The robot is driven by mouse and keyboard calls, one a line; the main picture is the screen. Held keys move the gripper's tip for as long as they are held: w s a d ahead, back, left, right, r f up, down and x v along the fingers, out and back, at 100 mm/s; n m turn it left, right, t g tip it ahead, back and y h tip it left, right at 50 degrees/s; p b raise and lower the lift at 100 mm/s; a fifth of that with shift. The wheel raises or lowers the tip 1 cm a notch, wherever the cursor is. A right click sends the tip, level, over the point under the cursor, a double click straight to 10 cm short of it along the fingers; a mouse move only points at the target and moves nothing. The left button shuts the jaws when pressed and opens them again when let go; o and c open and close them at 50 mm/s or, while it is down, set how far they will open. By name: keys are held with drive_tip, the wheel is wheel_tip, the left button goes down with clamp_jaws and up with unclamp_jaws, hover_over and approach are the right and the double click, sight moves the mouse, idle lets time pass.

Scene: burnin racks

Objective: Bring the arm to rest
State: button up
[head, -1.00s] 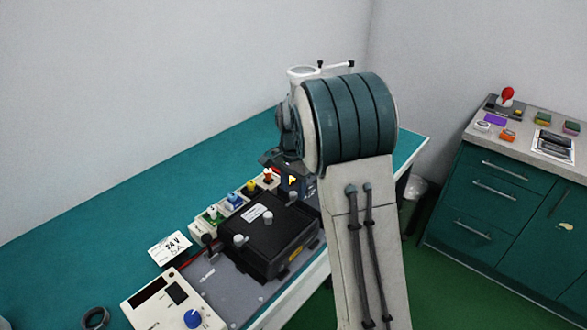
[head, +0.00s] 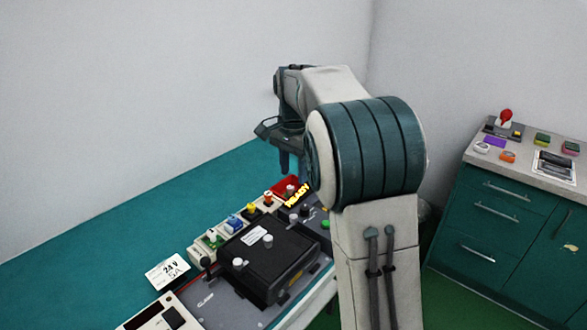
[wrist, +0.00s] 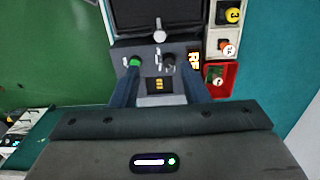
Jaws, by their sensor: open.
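My gripper (head: 285,165) hangs above the far end of the test fixture in the head view, clear of the bench. In the wrist view my gripper (wrist: 160,76) has its two fingers spread apart, with nothing between them. Below and between the fingers is the fixture's control panel (wrist: 148,55), with a green button (wrist: 135,61), a knob or lever and a small display with yellow marks. The black-lidded fixture (head: 262,262) sits on the teal bench. A lit yellow sign (head: 297,196) at its far end appears to read READY.
A row of colored plugs (head: 234,224) and a red tray (head: 284,187) line the fixture's left side. A card marked 24 V, 5 A (head: 168,270) stands near a power supply (head: 160,315). A teal cabinet (head: 497,215) stands at right. The bench's left part is clear.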

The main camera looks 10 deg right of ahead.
drive_tip(key=s+f+n+t, duration=0.1)
drive_tip(key=s+n, duration=0.4)
drive_tip(key=s, duration=0.9)
drive_tip(key=s+f+n+t, duration=0.2)
drive_tip(key=s+f+n, duration=0.2)
drive_tip(key=s, duration=1)
drive_tip(key=shift+s+f+n, duration=0.2)
drive_tip(key=shift+s+n, duration=0.05)
drive_tip(key=shift+n, duration=0.65)
